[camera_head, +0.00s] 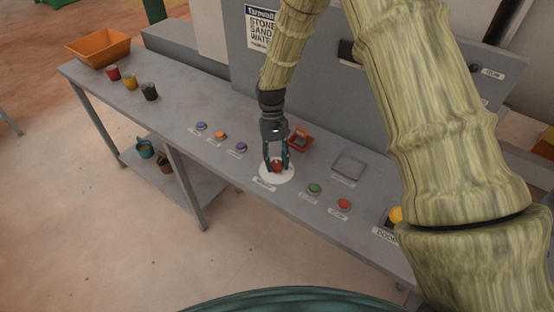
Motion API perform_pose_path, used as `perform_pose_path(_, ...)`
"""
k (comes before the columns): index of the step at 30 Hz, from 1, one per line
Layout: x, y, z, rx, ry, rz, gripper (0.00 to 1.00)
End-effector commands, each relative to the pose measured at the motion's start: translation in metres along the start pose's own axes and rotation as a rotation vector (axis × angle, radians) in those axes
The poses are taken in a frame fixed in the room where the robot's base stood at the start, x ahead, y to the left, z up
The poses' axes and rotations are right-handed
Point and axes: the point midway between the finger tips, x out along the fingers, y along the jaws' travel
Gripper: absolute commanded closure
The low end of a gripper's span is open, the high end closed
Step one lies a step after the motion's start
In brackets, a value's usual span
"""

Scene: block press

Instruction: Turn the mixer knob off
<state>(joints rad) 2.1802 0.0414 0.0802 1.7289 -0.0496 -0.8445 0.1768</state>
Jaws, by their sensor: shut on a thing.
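A red knob (278,167) sits in the middle of a round white plate (284,177) on the grey bench. A small label lies at the plate's front edge, too small to read surely. My gripper (277,166) comes down on the knob from above, with a dark finger on either side of it. The fingers are shut on the knob and hide part of it. Which way the knob is turned cannot be seen.
A red holder (300,139) stands just behind my gripper. Blue (201,126), orange (220,134) and purple (241,147) buttons lie left; green (314,188) and red (343,204) buttons lie right. Cups and an orange bin (98,46) stand far left. A grey machine wall rises behind.

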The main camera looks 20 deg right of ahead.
Motion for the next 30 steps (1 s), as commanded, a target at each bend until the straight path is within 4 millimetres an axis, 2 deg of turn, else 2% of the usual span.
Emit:
perform_pose_path(7, 0.003, 0.000, 0.001, 0.000, -0.003, 0.000, 0.88)
perform_pose_path(8, 0.003, 0.000, 0.001, 0.000, -0.003, 0.000, 0.58)
perform_pose_path(10, 0.002, 0.000, 0.001, 0.000, -0.003, 0.000, 0.46)
perform_pose_path(11, 0.002, 0.000, 0.001, 0.000, -0.002, 0.000, 0.43)
perform_pose_path(23, -0.005, 0.000, 0.000, 0.001, 0.000, 0.000, 0.43)
perform_pose_path(26, -0.015, 0.000, -0.001, 0.001, 0.002, -0.001, 0.43)
perform_pose_path(30, -0.039, 0.000, -0.001, 0.001, 0.003, -0.001, 0.43)
